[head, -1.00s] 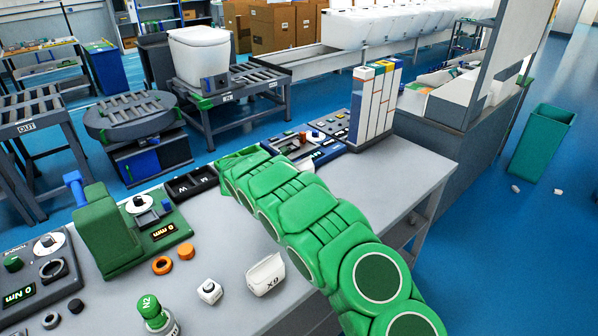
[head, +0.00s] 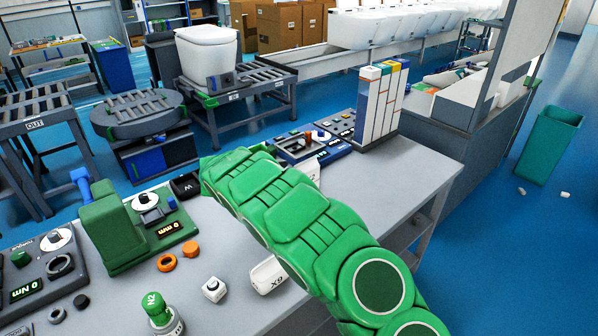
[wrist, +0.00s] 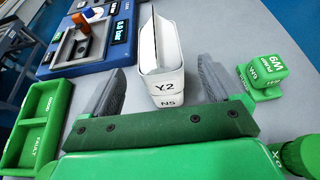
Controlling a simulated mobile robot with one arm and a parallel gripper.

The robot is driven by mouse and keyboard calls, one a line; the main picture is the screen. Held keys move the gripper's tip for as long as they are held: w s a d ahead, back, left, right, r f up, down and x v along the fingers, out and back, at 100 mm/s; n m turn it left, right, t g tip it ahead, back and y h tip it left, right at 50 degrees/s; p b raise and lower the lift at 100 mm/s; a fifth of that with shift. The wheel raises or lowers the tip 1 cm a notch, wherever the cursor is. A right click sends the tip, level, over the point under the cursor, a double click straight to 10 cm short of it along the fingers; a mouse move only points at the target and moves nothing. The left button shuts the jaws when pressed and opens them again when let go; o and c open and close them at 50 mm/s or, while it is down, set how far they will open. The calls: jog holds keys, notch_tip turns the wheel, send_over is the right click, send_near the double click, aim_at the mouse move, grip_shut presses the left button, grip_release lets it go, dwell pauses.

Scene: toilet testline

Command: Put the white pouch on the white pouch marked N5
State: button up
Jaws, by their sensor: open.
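In the wrist view a white pouch marked Y2 (wrist: 164,86) sits on the white pouch marked N5 (wrist: 169,101), upright and roughly lined up. Only a low strip of the N5 pouch shows below it. My gripper (wrist: 160,78) is open, with one grey finger on each side of the stack and a visible gap to each. In the head view my green arm hides the gripper. Part of a white pouch (head: 310,169) shows behind the arm; its marking is unreadable there. Another white pouch marked X9 (head: 267,276) stands on the bench, partly covered by my arm.
A blue device with a display (wrist: 92,40) stands left of the stack. A green tray (wrist: 38,125) is at lower left, and a green W9 block (wrist: 262,72) is at right. Tall coloured binders (head: 380,105) stand at the bench's back.

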jog(key=v, duration=0.4)
jog(key=shift+s+a+r, duration=0.1)
jog(key=shift+s+a, duration=0.15)
jog(key=shift+d, duration=0.1)
